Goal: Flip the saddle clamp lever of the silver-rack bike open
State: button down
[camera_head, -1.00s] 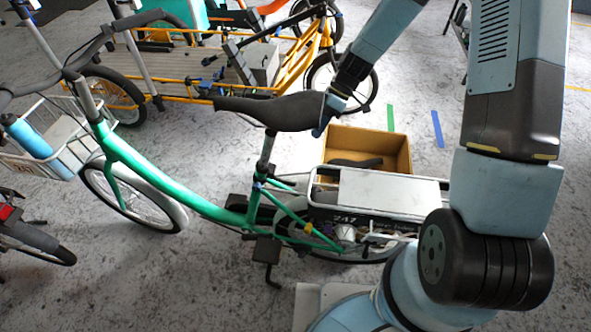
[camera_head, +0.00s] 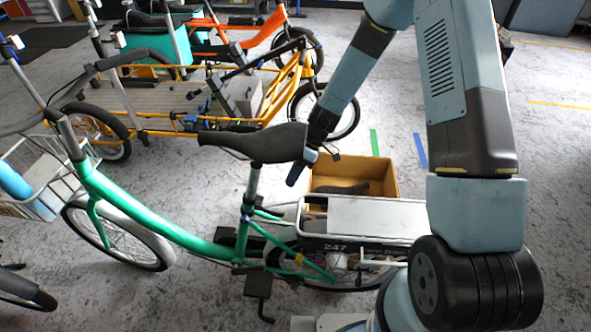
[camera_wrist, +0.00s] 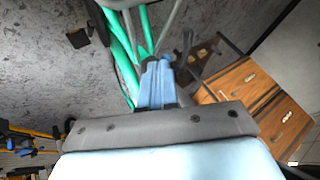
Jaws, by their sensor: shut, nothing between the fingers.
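The green bike with the silver rack (camera_head: 375,215) stands side-on in the head view, marked 247. Its black saddle (camera_head: 262,143) sits on a post above the frame. The saddle clamp (camera_head: 247,210) is at the foot of the post, with a small blue part on it; I cannot tell its lever's position. My gripper (camera_head: 293,178) is shut and empty, pointing down behind the saddle, above the clamp's height and to its right. In the wrist view my gripper (camera_wrist: 156,70) points towards the green frame tubes (camera_wrist: 124,60); the clamp is not clear there.
A yellow cargo bike (camera_head: 290,80) and an orange bike (camera_head: 255,35) stand behind. An open cardboard-coloured box (camera_head: 385,178) with a dark saddle inside is beyond the rack. A wooden drawer cabinet (camera_wrist: 245,80) shows in the wrist view. Open floor lies to the right.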

jog(key=s+a+f, duration=0.2)
jog(key=s+f, duration=0.1)
jog(key=s, duration=0.3)
jog(key=shift+a+f, duration=0.2)
jog(key=shift+f, duration=0.1)
jog(key=shift+s, duration=0.1)
